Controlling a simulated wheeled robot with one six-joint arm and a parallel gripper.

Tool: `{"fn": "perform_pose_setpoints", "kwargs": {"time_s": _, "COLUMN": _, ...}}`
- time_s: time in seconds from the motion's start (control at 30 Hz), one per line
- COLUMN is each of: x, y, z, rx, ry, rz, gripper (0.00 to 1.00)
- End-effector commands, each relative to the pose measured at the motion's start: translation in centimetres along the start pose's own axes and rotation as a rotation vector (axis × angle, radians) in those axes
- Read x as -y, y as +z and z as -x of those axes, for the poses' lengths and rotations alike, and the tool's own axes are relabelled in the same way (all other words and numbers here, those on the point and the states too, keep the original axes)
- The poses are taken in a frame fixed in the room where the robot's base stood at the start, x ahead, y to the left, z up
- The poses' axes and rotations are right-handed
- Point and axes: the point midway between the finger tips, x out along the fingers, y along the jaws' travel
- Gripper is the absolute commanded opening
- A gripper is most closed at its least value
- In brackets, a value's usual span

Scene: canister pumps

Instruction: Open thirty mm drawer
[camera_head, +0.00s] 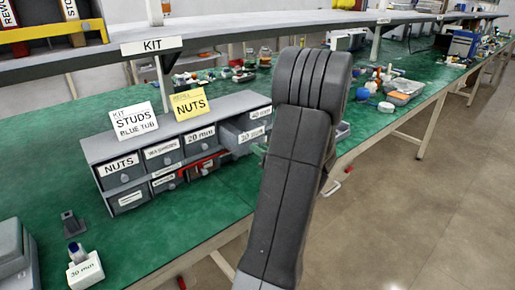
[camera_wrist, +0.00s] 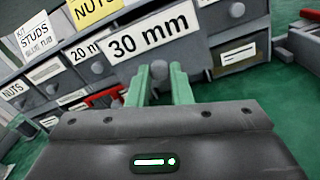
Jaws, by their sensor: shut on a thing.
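A small grey drawer cabinet (camera_head: 180,115) stands on the green bench. Its 30 mm drawer (camera_head: 238,127) sticks out from the front at the right, partly hidden behind my arm. In the wrist view the drawer's 30 mm label (camera_wrist: 153,36) is large and close, tilted in the picture. My gripper (camera_wrist: 166,75) has its green fingers at the round grey knob under that label, shut on it.
Other drawers, labelled NUTS (camera_head: 122,168) and 20 mm (camera_head: 201,138), look shut. A red object (camera_head: 202,165) shows at the lower row. A shelf marked KIT (camera_head: 151,46) runs above the bench.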

Motion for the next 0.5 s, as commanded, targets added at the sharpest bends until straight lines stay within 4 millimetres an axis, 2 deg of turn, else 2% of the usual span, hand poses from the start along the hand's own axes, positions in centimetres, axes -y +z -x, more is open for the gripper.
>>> {"fn": "perform_pose_setpoints", "kwargs": {"time_s": 0.07, "x": 0.02, "y": 0.03, "z": -0.03, "rx": 0.001, "ry": 0.0, "rz": 0.0, "gripper": 0.0}}
{"fn": "perform_pose_setpoints", "kwargs": {"time_s": 0.1, "x": 0.02, "y": 0.03, "z": -0.04, "rx": 0.001, "ry": 0.0, "rz": 0.0, "gripper": 0.27}}
{"fn": "perform_pose_setpoints", "kwargs": {"time_s": 0.17, "x": 0.02, "y": 0.03, "z": -0.04, "rx": 0.001, "ry": 0.0, "rz": 0.0, "gripper": 0.38}}
{"fn": "perform_pose_setpoints", "kwargs": {"time_s": 0.2, "x": 0.01, "y": 0.02, "z": -0.05, "rx": 0.0, "ry": 0.0, "rz": 0.0, "gripper": 0.41}}
{"fn": "perform_pose_setpoints", "kwargs": {"time_s": 0.5, "x": 0.03, "y": 0.02, "z": 0.16, "rx": 0.001, "ry": 0.0, "rz": 0.0, "gripper": 0.41}}
